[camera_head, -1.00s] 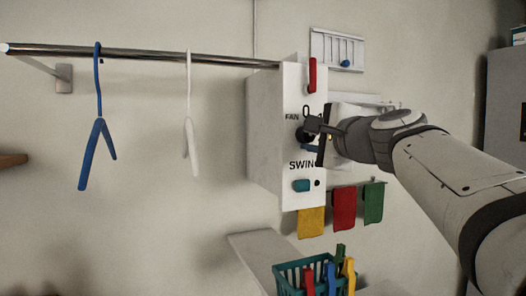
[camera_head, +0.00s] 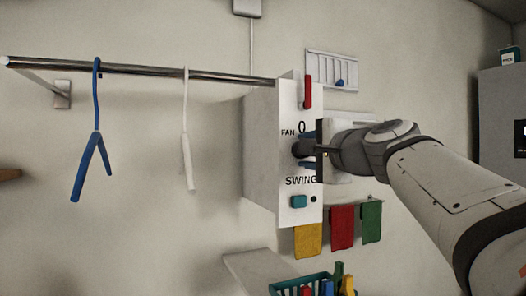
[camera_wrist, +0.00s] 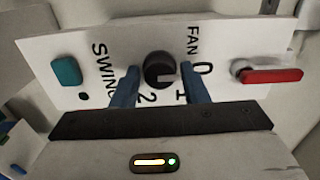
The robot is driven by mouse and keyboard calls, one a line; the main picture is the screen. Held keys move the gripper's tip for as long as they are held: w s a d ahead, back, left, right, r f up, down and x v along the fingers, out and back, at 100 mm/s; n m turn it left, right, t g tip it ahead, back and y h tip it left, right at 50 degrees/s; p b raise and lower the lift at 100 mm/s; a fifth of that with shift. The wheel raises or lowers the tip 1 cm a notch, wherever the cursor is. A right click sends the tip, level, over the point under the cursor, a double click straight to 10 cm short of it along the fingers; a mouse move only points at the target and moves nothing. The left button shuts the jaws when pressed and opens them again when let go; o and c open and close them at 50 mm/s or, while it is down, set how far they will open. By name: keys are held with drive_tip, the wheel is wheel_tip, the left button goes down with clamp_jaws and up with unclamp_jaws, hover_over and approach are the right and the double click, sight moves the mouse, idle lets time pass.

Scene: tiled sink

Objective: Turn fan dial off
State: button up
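The fan dial is a round black knob (camera_wrist: 160,70) on the white control panel (camera_head: 286,205), between the FAN and SWING labels. The numerals 0, 1 and 2 are printed around it. It also shows as a dark knob in the head view (camera_head: 302,149). My gripper (camera_wrist: 160,68) faces the panel with its two blue fingers apart, one on each side of the dial. Gaps show between the fingers and the knob, so the gripper is open and holds nothing. I cannot tell for sure which numeral the dial's pale mark points to.
A teal swing button (camera_head: 299,202) sits below the dial and a red lever (camera_head: 308,92) above it. A metal rail (camera_head: 150,73) with blue and white hangers runs left. Coloured cloths (camera_head: 341,227) hang below right; a teal basket (camera_head: 290,285) with pegs stands lower.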

drive_tip(key=shift+o, duration=1.4)
drive_tip(key=shift+s, duration=0.1)
drive_tip(key=v, duration=0.7)
drive_tip(key=shift+s+d+b, duration=0.15)
drive_tip(key=shift+s+b, duration=0.15)
drive_tip(key=shift+b, duration=0.05)
drive_tip(key=shift+r, duration=0.1)
